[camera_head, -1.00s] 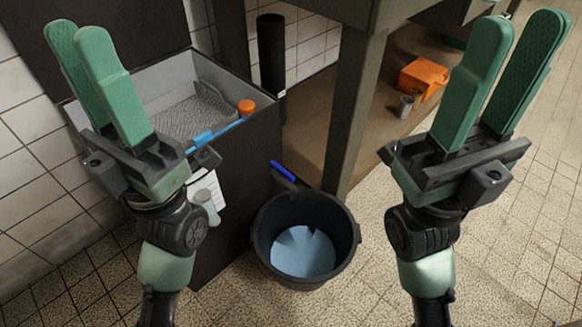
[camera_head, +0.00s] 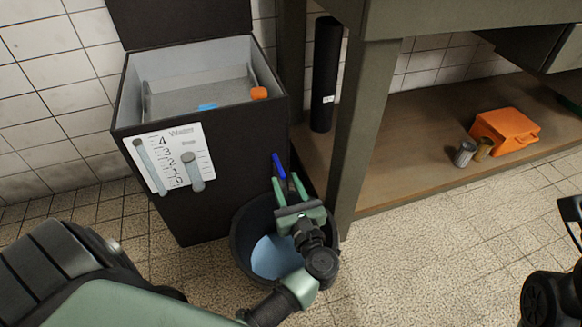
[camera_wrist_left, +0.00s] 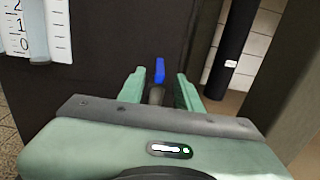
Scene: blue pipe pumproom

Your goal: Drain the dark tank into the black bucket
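The dark tank (camera_head: 240,150) stands open at the left against the tiled wall, with a grey inside. A blue handle (camera_head: 279,166) sticks out low on its right side, upright in the left wrist view (camera_wrist_left: 159,71). The black bucket (camera_head: 240,235) stands on the floor below it, with a pale blue surface inside. My left gripper (camera_head: 288,182) is over the bucket, open. In the left wrist view its fingers are apart on either side of the handle's dark stem (camera_wrist_left: 155,96), with no clear contact. Only dark parts of my right arm show at the right edge; its fingers are out of view.
A bench leg (camera_head: 362,130) stands close to the right of the bucket. A black cylinder (camera_head: 326,75) stands behind it. An orange box (camera_head: 505,130) and small cans (camera_head: 465,153) are on the low shelf. The floor in front is clear.

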